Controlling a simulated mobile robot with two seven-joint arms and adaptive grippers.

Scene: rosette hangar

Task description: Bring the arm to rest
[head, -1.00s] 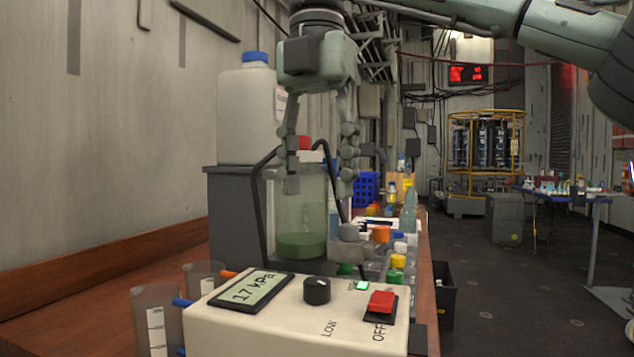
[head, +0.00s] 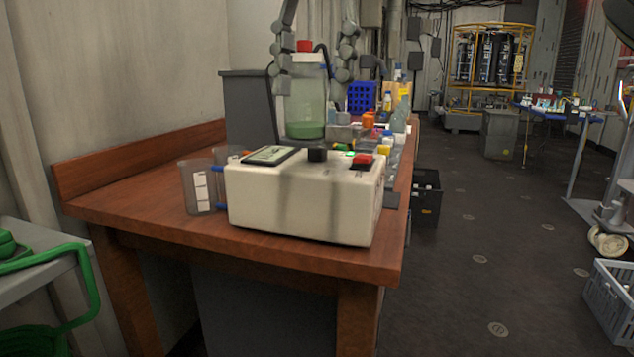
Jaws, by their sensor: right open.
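My right gripper (head: 313,65) hangs down at the top of the head view, in front of the far part of the wooden bench. Its two fingers are apart, and it is open with nothing held. Its fingers show on both sides of a clear bottle (head: 307,106) with a red cap and green liquid; I cannot tell how far apart in depth they are. The gripper's palm and wrist are cut off by the top edge. My left gripper is not in view.
The bench (head: 200,215) carries a white pump box (head: 300,205) with a red switch, and beakers (head: 197,187) beside it. Bottles and a blue rack (head: 361,98) stand behind. A green-handled cart (head: 30,277) is at left, a grey crate (head: 612,300) at right. The floor between is clear.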

